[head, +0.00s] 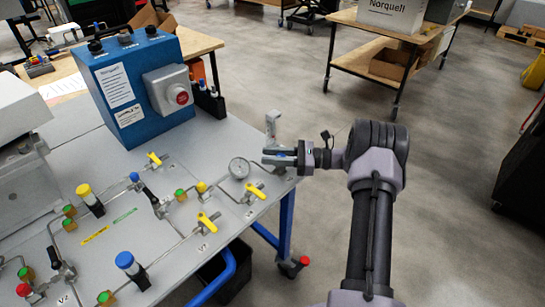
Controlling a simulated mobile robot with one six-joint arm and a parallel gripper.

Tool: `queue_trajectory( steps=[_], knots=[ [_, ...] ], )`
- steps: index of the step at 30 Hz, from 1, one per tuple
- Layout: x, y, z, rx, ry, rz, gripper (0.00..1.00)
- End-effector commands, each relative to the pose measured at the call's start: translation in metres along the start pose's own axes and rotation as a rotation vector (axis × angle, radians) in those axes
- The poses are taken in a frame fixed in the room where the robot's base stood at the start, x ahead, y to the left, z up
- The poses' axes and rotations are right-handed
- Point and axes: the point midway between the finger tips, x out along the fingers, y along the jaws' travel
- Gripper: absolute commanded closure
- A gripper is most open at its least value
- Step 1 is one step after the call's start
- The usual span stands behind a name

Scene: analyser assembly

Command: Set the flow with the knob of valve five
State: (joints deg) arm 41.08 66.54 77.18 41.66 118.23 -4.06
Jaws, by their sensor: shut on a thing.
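My gripper (275,156) reaches in from the right over the right edge of the grey panel table (150,225). I take this as the knob of valve five, but no label is readable there. A pale grey upright fitting (272,126) stands just behind the fingers.
Yellow valve levers (207,221), a yellow-capped knob (88,200) and a blue-capped knob (130,268) stand among thin pipes. A blue box with a red button (140,85) stands at the back. Right of the table, the floor (440,180) is clear around my arm.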

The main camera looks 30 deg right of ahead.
Motion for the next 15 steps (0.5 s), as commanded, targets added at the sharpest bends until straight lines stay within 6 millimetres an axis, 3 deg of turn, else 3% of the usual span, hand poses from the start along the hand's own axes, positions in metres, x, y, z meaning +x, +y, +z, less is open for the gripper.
queue_trajectory(
  steps=[15],
  knots=[
    [0.0002,0.0087,0.0007,-0.001,-0.002,0.318,1.0]
  ],
)
